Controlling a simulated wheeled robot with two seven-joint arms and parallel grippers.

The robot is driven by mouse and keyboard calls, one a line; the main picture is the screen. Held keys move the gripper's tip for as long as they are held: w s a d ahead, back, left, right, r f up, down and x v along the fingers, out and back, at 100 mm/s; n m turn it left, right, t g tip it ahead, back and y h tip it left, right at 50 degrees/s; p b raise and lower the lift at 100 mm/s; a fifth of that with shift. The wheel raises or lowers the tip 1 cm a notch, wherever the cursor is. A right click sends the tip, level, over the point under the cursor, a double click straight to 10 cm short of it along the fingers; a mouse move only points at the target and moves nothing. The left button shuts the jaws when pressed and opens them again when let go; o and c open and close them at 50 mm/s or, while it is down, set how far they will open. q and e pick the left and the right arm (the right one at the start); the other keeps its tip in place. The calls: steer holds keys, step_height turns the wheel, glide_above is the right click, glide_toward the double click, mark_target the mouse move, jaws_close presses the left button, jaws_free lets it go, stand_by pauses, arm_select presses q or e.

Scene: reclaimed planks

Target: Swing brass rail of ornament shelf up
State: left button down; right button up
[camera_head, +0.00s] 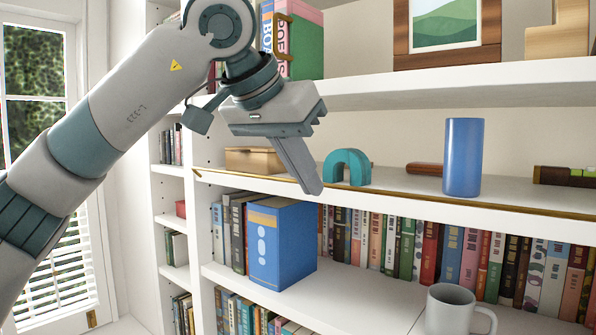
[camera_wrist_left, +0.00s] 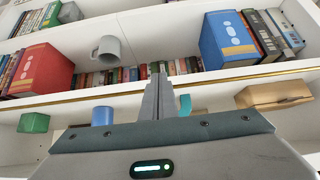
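The ornament shelf (camera_head: 480,192) is a white board with a thin brass rail (camera_head: 425,198) running along its front edge, low against the board. The rail also crosses the wrist view (camera_wrist_left: 75,99), which shows the shelves upside down. My left gripper (camera_head: 313,190) points down in front of the shelf. Its fingers look closed together, with nothing seen between them. Its tips overlap the rail in the head view; in the wrist view the fingers (camera_wrist_left: 157,70) cross in front of it. Whether they touch it is not clear. My right gripper is out of view.
On the shelf are a wooden box (camera_head: 252,160), a teal arch (camera_head: 347,167) and a blue cylinder (camera_head: 463,157). Below stand a row of books (camera_head: 395,245), a blue box (camera_head: 283,245) and a grey mug (camera_head: 452,310). Another white shelf (camera_head: 450,84) lies above.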

mark_target(326, 184)
arm_select(q)
steer(key=shift+b+x, duration=0.35)
steer(key=shift+x, duration=0.9)
steer(key=shift+w+d+r+p, duration=0.1)
steer(key=shift+w+d+p, duration=0.3)
steer(key=shift+w+p, duration=0.3)
steer(key=shift+w+d, duration=0.3)
steer(key=shift+w+d+p, duration=0.25)
steer(key=shift+w+p, duration=0.1)
steer(key=shift+p, duration=0.2)
steer(key=shift+w+d+p, duration=0.1)
steer(key=shift+w+p, duration=0.1)
steer(key=shift+p, duration=0.15)
stand_by(0.3)
steer(key=shift+s, duration=0.1)
